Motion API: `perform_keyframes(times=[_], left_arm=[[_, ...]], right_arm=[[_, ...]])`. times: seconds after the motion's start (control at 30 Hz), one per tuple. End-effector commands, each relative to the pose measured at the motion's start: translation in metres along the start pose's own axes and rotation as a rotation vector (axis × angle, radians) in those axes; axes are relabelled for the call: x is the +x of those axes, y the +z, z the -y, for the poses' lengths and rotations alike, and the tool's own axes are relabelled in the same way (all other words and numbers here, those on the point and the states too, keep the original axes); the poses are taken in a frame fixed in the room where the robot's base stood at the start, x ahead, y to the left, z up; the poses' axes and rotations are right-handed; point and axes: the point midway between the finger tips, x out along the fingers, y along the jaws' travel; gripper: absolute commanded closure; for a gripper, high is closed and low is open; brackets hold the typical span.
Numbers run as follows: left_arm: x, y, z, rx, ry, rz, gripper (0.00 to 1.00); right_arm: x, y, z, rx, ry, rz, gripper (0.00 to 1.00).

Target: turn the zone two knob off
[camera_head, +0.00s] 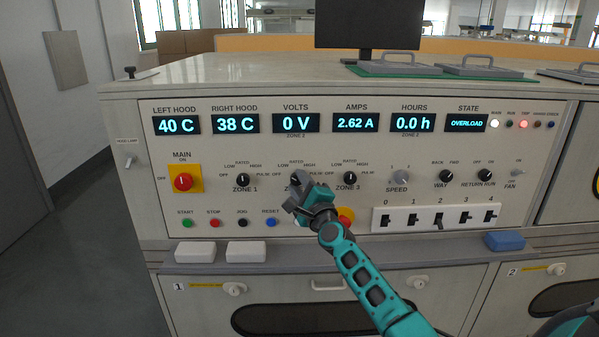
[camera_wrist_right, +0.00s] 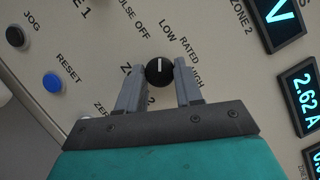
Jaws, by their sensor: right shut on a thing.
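The zone two knob (camera_wrist_right: 160,71) is black and round with a white pointer line. In the right wrist view the line points straight up, between the OFF and LOW labels. My left gripper is not in view.
The zone 1 knob (camera_head: 243,180) and zone 3 knob (camera_head: 350,178) stand close on either side. The volts display (camera_head: 296,123) reads 0 V and the state display (camera_head: 466,123) reads OVERLOAD. A red button (camera_head: 346,216) on yellow is partly behind my right arm.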

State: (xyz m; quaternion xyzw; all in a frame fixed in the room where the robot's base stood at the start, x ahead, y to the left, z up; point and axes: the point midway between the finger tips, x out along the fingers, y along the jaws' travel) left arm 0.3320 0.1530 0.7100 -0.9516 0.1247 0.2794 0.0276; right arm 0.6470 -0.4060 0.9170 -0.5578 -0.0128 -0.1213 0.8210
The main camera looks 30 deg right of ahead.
Motion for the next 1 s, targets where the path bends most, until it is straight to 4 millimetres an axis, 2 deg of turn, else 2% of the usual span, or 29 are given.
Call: perform_keyframes(times=[0.03,0.23,0.5,1.0], left_arm=[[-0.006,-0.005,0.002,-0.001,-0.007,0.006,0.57],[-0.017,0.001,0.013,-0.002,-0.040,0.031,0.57],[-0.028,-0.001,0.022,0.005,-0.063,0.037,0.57],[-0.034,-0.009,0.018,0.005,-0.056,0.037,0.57]], right_arm=[[0.001,0.001,0.006,-0.041,0.021,-0.002,0.95],[0.001,0.001,0.006,-0.193,0.083,-0.002,0.95],[0.001,0.001,0.005,-0.333,0.140,-0.001,0.95],[0.000,0.000,0.003,-0.406,0.169,-0.001,0.95]])
